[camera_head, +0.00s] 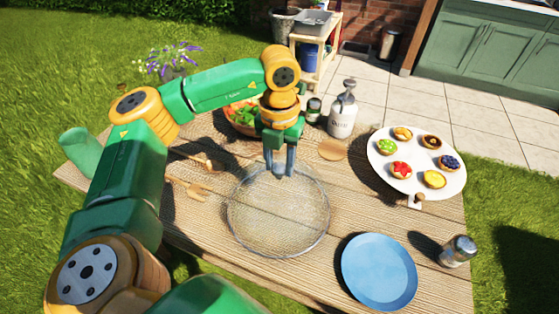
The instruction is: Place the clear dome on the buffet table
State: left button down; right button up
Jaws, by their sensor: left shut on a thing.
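The clear dome (278,215) is a see-through round cover with a fine pale texture, in the middle of the wooden buffet table (200,232). My left gripper (281,171) comes down from above, and its two grey fingers are shut on the dome at its far side in the picture. I cannot tell whether they grip a knob or the rim. Whether the dome touches the boards or hangs just above them is also unclear. My right gripper is not in view.
A white round platter (380,172) with several tarts stands at the right. A blue plate (379,271) and a glass shaker (458,251) are near the front right.

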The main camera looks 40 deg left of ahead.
pick_arm(q)
jog(key=c, duration=0.9)
grip_release()
jog(key=shift+f, duration=0.15)
jog(key=o, duration=0.5)
jog(key=shift+c, duration=0.2)
jog(key=shift+r, duration=0.65)
notch_tip(320, 180, up, 4)
jog(key=shift+r, duration=0.25)
notch_tip(320, 180, up, 7)
jog(key=p, duration=0.2)
jog(key=shift+f, duration=0.2)
